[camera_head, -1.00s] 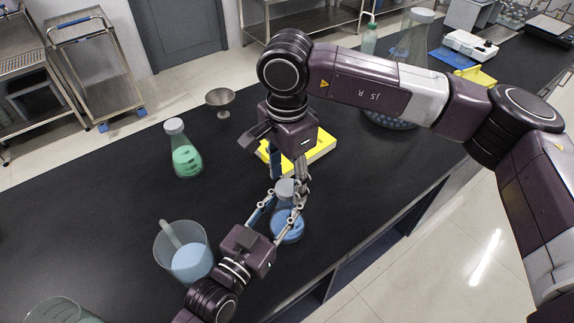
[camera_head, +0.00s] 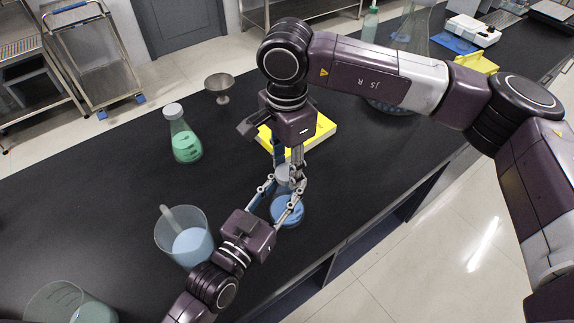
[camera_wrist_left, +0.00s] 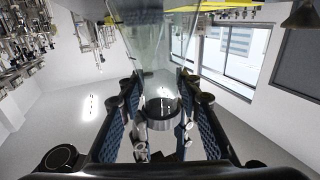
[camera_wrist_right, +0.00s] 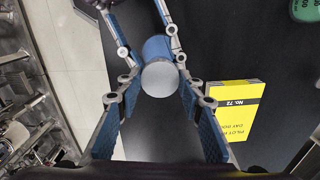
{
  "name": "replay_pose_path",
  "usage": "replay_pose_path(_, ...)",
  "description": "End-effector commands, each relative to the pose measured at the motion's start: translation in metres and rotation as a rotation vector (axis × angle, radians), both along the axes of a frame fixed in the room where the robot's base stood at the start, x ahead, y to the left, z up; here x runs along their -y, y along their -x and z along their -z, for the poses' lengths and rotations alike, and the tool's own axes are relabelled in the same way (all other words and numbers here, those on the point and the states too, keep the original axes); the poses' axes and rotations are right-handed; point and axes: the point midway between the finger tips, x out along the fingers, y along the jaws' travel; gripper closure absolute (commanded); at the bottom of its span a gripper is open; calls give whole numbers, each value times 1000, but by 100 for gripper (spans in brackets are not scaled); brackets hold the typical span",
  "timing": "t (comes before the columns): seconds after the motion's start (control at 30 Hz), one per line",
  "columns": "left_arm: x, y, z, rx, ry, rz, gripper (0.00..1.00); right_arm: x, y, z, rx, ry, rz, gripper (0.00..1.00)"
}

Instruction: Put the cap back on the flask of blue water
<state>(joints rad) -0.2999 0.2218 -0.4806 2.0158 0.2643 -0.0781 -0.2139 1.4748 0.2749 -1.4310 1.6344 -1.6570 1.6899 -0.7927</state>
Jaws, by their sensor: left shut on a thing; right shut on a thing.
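The flask of blue water (camera_head: 287,211) stands on the black bench, between my two grippers. My left gripper (camera_head: 279,200) comes in low from the left and is shut on the flask. Clear glass (camera_wrist_left: 165,40) shows between its fingers in the left wrist view. My right gripper (camera_head: 286,174) reaches down from above and is shut on the pale grey cap (camera_head: 284,172). The cap's round top (camera_wrist_right: 159,79) shows between the right fingers in the right wrist view. The cap is over the flask's neck; I cannot tell how firmly it sits, as fingers hide the joint.
A green-filled capped flask (camera_head: 184,143) and a metal bowl (camera_head: 220,85) stand at the back left. A beaker of blue liquid (camera_head: 190,245) stands beside my left wrist. The bench between them is clear.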

Motion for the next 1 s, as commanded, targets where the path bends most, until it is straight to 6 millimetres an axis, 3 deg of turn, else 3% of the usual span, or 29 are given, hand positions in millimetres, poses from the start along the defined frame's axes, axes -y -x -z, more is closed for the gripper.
replay_pose_path(0.4,0,1,4,-7,-3,1,100,0,0,1,-1,0,696,94)
replay_pose_path(0.57,0,1,4,-8,-5,1,100,0,0,1,-1,0,693,94)
replay_pose_path(0.6,0,1,4,-8,-5,1,100,0,0,1,-1,0,692,61)
replay_pose_path(0.7,0,1,4,-8,-5,1,100,0,0,1,-1,0,691,50)
replay_pose_path(1.0,0,1,4,-8,-5,1,100,0,0,0,0,-1,690,48)
